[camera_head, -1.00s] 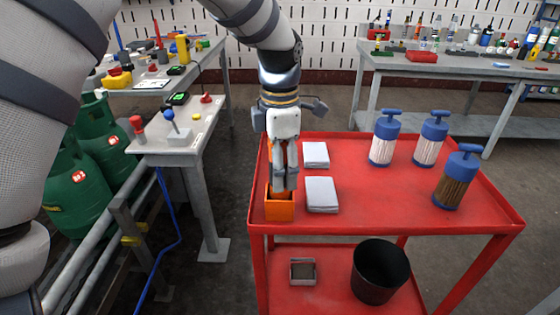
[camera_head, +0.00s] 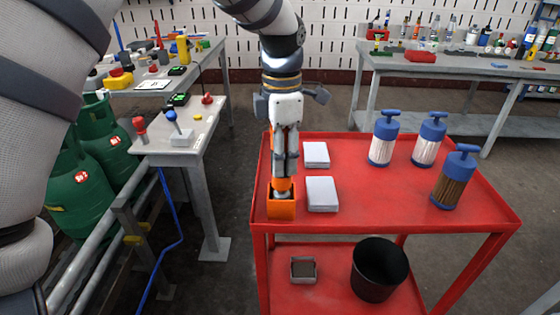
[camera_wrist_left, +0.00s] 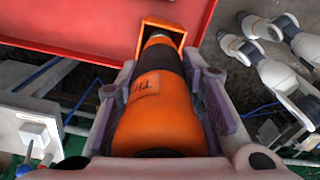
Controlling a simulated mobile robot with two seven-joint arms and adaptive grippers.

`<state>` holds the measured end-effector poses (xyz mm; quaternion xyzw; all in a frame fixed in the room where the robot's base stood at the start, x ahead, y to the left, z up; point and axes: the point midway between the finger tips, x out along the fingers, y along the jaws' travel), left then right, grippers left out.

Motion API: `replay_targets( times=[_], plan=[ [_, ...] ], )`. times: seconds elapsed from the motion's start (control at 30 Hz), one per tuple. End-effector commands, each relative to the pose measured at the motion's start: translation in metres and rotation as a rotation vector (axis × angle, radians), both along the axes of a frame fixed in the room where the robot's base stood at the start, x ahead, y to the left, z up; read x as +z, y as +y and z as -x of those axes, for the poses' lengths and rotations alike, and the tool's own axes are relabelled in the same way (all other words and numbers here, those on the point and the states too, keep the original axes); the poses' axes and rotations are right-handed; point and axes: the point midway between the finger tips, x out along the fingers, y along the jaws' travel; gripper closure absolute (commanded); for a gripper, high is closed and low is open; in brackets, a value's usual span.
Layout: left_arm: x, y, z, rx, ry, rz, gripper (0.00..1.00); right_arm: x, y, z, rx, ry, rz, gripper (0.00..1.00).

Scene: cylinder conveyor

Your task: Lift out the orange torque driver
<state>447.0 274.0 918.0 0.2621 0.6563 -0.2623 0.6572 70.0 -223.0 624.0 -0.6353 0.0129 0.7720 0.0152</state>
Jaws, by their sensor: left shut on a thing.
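The orange torque driver (camera_wrist_left: 160,112) has an orange body with a black band and lettering. It is upright between the fingers of my left gripper (camera_head: 284,172), which is shut on it. In the head view an orange part of the driver (camera_head: 283,185) shows below the fingertips. Its dark lower end meets the mouth of the orange holder (camera_head: 281,208) at the red cart's near left corner. I cannot tell how much of the tip is inside. The holder also shows in the left wrist view (camera_wrist_left: 163,27), beyond the driver. My right gripper is not in view.
The red cart (camera_head: 395,215) carries two white stacks (camera_head: 322,194) (camera_head: 316,154) just right of the holder and several blue-capped canisters (camera_head: 383,140) farther right. A black bin (camera_head: 379,270) stands on its lower shelf. A grey bench (camera_head: 190,143) stands left of the cart.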

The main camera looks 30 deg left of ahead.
Motion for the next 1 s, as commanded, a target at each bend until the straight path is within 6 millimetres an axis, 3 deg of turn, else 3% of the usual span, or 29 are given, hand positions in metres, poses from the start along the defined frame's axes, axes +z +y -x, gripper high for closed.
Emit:
replay_targets(
  times=[0.6, 1.0],
  plan=[
    [0.044, 0.0, -0.001, 0.0, -0.008, -0.001, 0.99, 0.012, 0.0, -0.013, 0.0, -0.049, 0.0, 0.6],
    [0.049, 0.0, -0.001, -0.001, -0.005, -0.001, 0.99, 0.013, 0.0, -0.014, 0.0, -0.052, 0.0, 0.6]
  ],
)
